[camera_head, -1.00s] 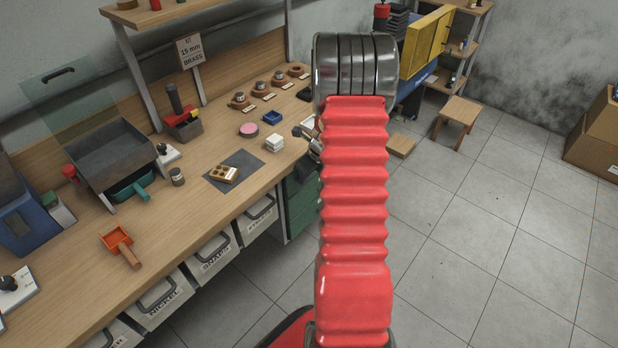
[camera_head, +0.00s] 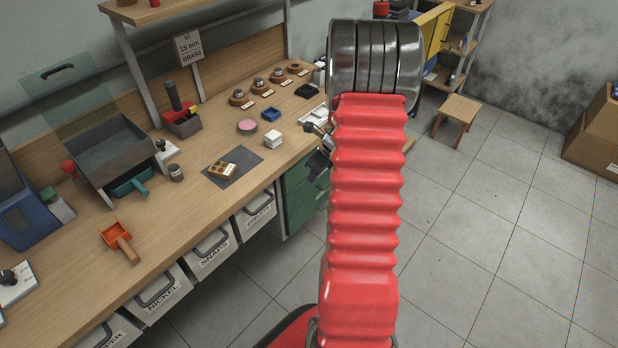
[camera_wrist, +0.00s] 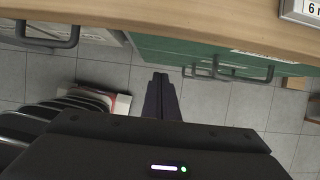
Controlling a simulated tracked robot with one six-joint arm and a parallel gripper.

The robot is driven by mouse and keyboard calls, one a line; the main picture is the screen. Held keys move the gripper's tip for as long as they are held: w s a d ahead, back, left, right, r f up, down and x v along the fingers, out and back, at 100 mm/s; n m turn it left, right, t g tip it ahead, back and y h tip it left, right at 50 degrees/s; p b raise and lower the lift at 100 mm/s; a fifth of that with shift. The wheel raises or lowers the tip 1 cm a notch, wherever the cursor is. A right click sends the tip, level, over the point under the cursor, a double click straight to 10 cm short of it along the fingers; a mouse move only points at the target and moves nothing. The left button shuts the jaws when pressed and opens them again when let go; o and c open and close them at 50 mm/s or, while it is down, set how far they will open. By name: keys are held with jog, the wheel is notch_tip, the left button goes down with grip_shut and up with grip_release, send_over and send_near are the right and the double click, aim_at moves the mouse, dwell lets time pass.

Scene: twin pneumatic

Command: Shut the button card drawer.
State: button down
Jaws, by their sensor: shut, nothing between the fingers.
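A green drawer cabinet (camera_head: 306,201) stands under the right end of the workbench, partly hidden by my arm. In the wrist view its green fronts (camera_wrist: 190,50) lie just beyond my gripper, with dark bar handles (camera_wrist: 247,76) and a white label strip (camera_wrist: 262,56). The label is unreadable, so I cannot tell which front is the button card drawer or how far it stands out. My gripper (camera_wrist: 161,78) is shut and empty, its fingers pointing toward the green fronts, left of the handles. In the head view it shows as a dark shape (camera_head: 319,163) beside the cabinet.
The wooden workbench (camera_head: 200,215) overhangs the drawers. White bins, including one marked SNAPS (camera_head: 211,250), hang under it to the left. A black mat (camera_head: 243,174) and a white stack (camera_head: 273,138) lie on top. The tiled floor (camera_head: 480,230) at right is open.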

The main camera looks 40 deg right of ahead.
jog(key=v, duration=0.7)
jog(key=shift+f, duration=0.1)
dwell(0.5)
jog(key=s+a+r+n, duration=0.4)
jog(key=a+r+n, duration=0.3)
jog(key=a+n, duration=0.4)
jog(key=s+a+r+n, duration=0.5)
jog(key=a+r+n, duration=0.2)
jog(key=a+n, duration=0.5)
jog(key=s+a+r+n+t, duration=0.1)
jog(key=s+a+r+n, duration=0.3)
jog(key=a+r+n, duration=0.4)
jog(key=a+n, duration=0.4)
jog(key=a, duration=0.2)
jog(key=shift+a, duration=0.25)
